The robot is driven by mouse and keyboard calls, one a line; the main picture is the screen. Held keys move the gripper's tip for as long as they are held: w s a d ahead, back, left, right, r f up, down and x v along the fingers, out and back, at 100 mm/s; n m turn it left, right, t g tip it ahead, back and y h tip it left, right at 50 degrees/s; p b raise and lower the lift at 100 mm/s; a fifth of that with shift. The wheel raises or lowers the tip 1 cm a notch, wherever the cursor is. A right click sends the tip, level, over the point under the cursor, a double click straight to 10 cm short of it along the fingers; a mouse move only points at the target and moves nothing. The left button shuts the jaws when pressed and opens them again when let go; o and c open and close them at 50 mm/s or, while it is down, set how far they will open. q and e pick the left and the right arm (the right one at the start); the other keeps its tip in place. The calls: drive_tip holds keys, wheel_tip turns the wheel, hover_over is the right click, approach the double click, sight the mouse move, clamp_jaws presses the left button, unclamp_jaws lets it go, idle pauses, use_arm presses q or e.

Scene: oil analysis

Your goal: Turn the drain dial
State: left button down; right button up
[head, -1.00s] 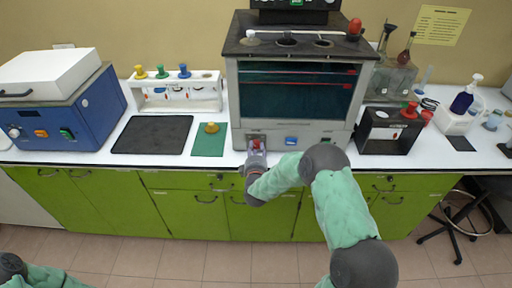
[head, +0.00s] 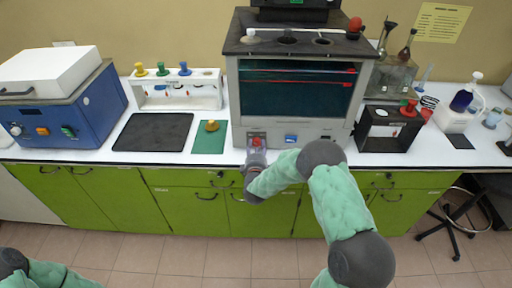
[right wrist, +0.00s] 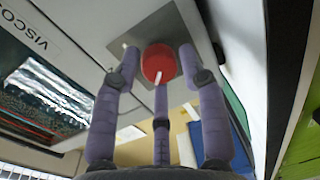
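The red drain dial (head: 256,142) is on the lower left front of the grey machine (head: 235,110). In the right wrist view the round red dial (right wrist: 157,60) sits on a grey square plate, with a white mark near its lower edge. My right gripper (head: 255,154) is right in front of it. Its three purple fingers (right wrist: 160,68) stand around the dial, with gaps visible at the left and right fingertips. Whether the lower finger touches the dial is unclear. My left gripper is out of view; only part of that arm shows at bottom left.
A blue button (head: 291,139) is right of the dial on the same panel. A green mat (head: 209,145) with a yellow-brown knobbed piece lies to the left. A black box (head: 390,135) with a red knob stands to the right. Green cabinets (head: 190,205) are below the counter.

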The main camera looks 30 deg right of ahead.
drive_tip(key=shift+o, duration=0.4)
drive_tip(key=shift+s, duration=0.1)
drive_tip(key=shift+s+a+r, duration=0.1)
drive_tip(key=shift+s+a, duration=0.15)
drive_tip(key=shift+s, duration=0.05)
drive_tip(key=f+v, duration=0.1)
drive_tip(key=v, duration=1)
drive_tip(key=shift+r, duration=0.4)
drive_tip(key=shift+f, duration=0.1)
